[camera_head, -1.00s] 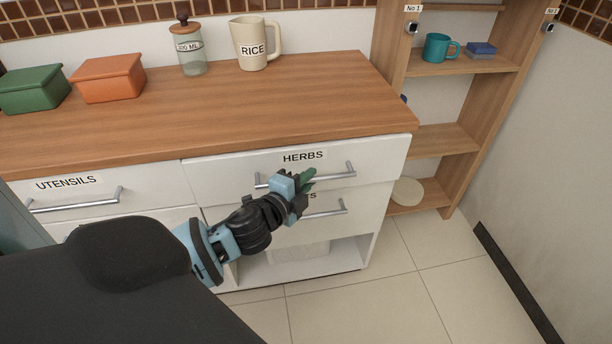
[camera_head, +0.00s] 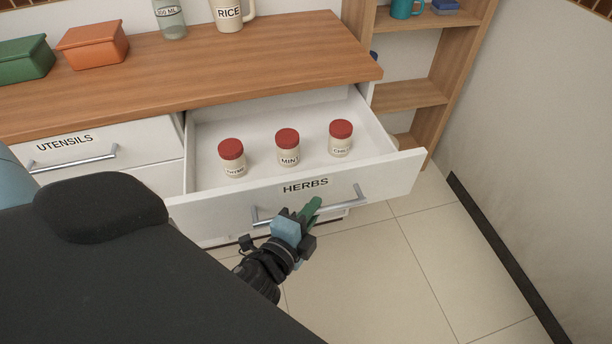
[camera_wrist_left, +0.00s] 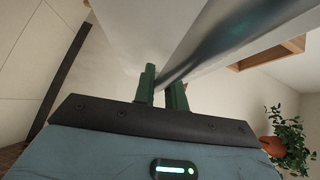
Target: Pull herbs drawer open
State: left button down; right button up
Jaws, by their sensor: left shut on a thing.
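The herbs drawer (camera_head: 225,207) is pulled well out of the counter, its white front labelled HERBS. Three red-capped jars stand upright inside: thyme (camera_head: 232,158), mint (camera_head: 288,147) and a third (camera_head: 341,138) whose label I cannot read fully. My left gripper (camera_head: 308,211) is at the drawer's metal bar handle (camera_head: 345,203), near its middle. In the left wrist view the green fingers (camera_wrist_left: 161,92) are closed around the handle bar (camera_wrist_left: 210,48). My right gripper is not in view.
The utensils drawer (camera_head: 110,139) at left is shut. The wooden countertop (camera_head: 180,75) holds green (camera_head: 24,60) and orange (camera_head: 92,45) boxes, a glass jar (camera_head: 170,18) and a rice pitcher (camera_head: 230,14). A wooden shelf (camera_head: 410,95) stands at right. The floor (camera_head: 400,270) in front is clear.

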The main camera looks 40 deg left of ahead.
pick_arm(q)
jog(key=shift+s+d+b, duration=0.2)
jog(key=shift+s+d, duration=0.65)
jog(key=shift+d, duration=0.2)
jog(key=shift+s+d+b, duration=0.2)
jog(key=shift+s+d, duration=0.65)
jog(key=shift+d, duration=0.15)
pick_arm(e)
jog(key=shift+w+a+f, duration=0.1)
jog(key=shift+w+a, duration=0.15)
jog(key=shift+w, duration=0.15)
pick_arm(q)
jog(key=c, duration=1.5)
grip_release()
jog(key=shift+o, duration=0.2)
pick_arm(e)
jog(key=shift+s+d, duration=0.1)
pick_arm(q)
jog(key=shift+s, duration=0.1)
